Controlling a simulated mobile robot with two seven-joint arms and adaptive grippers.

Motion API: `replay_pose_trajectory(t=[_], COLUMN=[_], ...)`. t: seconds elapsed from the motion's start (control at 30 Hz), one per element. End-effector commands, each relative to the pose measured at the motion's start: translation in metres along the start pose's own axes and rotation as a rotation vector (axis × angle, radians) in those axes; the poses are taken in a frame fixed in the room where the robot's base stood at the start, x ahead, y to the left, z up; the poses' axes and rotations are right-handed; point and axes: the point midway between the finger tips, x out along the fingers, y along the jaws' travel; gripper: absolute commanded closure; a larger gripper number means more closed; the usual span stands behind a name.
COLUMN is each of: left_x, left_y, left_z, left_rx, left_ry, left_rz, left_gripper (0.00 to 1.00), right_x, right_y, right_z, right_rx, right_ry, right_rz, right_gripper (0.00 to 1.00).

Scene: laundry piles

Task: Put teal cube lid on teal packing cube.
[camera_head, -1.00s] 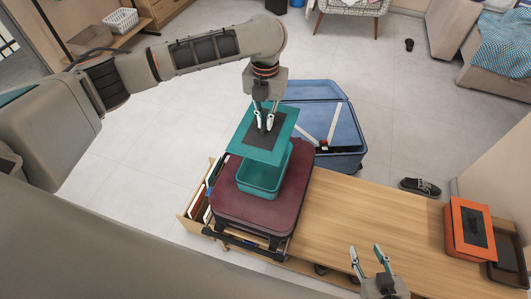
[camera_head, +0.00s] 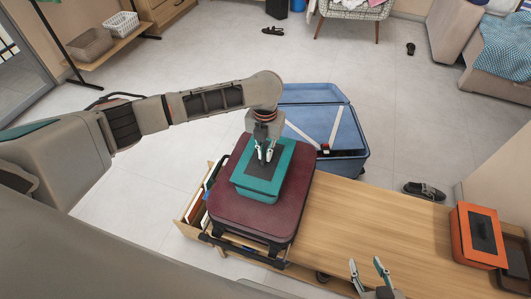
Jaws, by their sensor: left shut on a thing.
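The teal cube lid (camera_head: 282,158), with a dark centre panel, lies over the top of the teal packing cube (camera_head: 255,193). From this view the lid looks level and lined up with the cube's rim; I cannot tell whether a thin gap is left. The cube sits on a maroon suitcase (camera_head: 237,215). My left gripper (camera_head: 264,160) points down at the lid's dark middle and is shut on the lid there. My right gripper (camera_head: 369,270) is open and empty at the bottom edge, over the front of the wooden bench.
The wooden bench top (camera_head: 345,215) is clear between the suitcase and an orange box with a dark panel (camera_head: 468,240). A dark tray (camera_head: 516,262) lies beside that box. An open blue suitcase (camera_head: 345,165) stands behind the bench. A shoe (camera_head: 425,191) lies on the floor.

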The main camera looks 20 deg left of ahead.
Motion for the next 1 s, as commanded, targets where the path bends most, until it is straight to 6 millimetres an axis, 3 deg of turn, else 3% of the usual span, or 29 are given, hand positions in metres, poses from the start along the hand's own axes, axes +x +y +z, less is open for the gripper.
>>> replay_pose_trajectory(t=[0.77, 0.8, 0.87, 1.0], left_x=[0.011, 0.011, 0.011, 0.011], left_y=[0.000, 0.000, 0.000, 0.000], left_z=[0.001, 0.001, 0.001, 0.001], left_rx=[0.000, 0.000, 0.000, 0.000], left_ry=[-0.001, -0.001, -0.001, -0.001], left_rz=[-0.001, 0.000, 0.000, 0.000], left_gripper=[1.00, 0.86, 0.75, 0.75], right_x=[0.000, 0.000, 0.000, 0.000], right_y=[0.000, 0.000, 0.000, 0.000], right_z=[0.000, 0.000, 0.000, 0.000], right_rx=[0.000, 0.001, 0.000, 0.000], right_ry=[0.001, 0.001, 0.002, 0.001], right_rz=[0.001, 0.001, 0.001, 0.001], right_gripper=[0.60, 0.60, 0.60, 0.60])
